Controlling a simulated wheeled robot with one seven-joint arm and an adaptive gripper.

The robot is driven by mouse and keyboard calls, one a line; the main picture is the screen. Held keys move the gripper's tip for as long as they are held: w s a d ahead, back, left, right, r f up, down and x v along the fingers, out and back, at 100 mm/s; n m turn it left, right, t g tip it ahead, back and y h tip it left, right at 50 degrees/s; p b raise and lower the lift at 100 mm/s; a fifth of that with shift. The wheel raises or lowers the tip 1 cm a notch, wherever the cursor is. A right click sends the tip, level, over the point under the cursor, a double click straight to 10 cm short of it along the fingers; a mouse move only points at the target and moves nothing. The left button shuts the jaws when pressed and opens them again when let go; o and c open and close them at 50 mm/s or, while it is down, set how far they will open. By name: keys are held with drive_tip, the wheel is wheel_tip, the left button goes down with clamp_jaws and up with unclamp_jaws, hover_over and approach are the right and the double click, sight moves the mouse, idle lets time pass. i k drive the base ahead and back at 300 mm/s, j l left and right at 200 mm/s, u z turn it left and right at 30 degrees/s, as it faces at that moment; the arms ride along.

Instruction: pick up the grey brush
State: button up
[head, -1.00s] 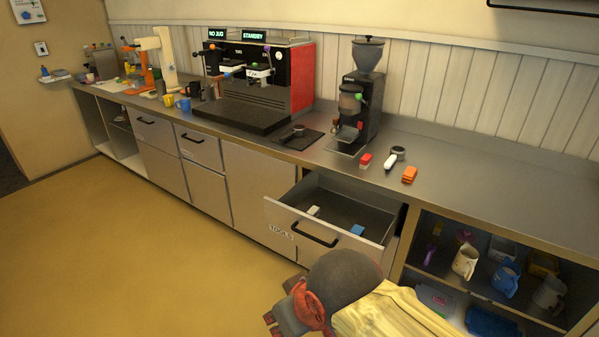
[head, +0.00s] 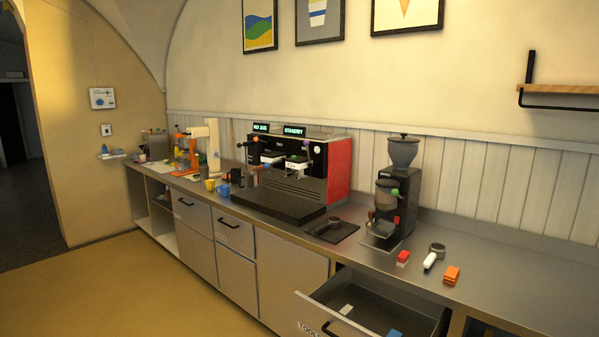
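I cannot make out a grey brush in the head view. An open drawer (head: 315,306) with a label on its front, which seems to read TOOLS, sticks out at the bottom right. A small whitish item (head: 346,310) and a blue item (head: 394,333) lie inside it; they are too small to name surely. The lower part of the drawer is cut off by the frame edge. My gripper is out of view.
A grinder (head: 390,205) and a red-black coffee machine (head: 300,175) stand on the counter. The counter's right end and the floor at left are clear.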

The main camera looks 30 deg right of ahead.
sight(347, 312)
drive_tip(key=i+l+z, duration=0.15)
drive_tip(key=i+l, duration=0.15)
drive_tip(key=i, duration=0.2)
drive_tip(key=i+l+z, duration=0.2)
drive_tip(key=i, duration=0.3)
drive_tip(key=i+l+z, duration=0.15)
drive_tip(key=i, duration=0.35)
